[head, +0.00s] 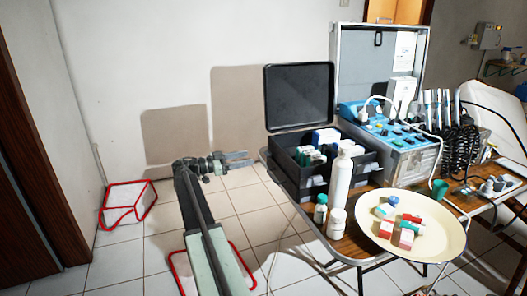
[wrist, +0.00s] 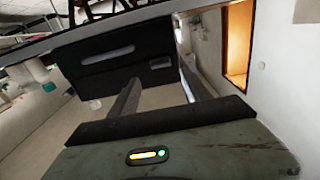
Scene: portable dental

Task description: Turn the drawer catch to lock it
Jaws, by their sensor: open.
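The black case (head: 284,170) stands open on the table, its lid up. In the wrist view its dark side (wrist: 125,70) fills the area ahead of my fingers, with a long pale slot like a handle (wrist: 108,54). A small grey piece (wrist: 161,64) beside the slot may be the drawer catch; its turn position is too small to tell. My gripper (head: 248,158) is left of the case in the head view, near its left side. In the wrist view my gripper (wrist: 159,74) is open and empty, its fingertips either side of the small grey piece; contact cannot be told.
On the wooden table (head: 318,238) stand a white bottle (head: 340,180), small jars and a cream tray (head: 372,240) with several small boxes. A blue control unit (head: 385,125) is behind. A red-edged frame (head: 128,205) lies on the floor at left. The floor left of the table is mostly clear.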

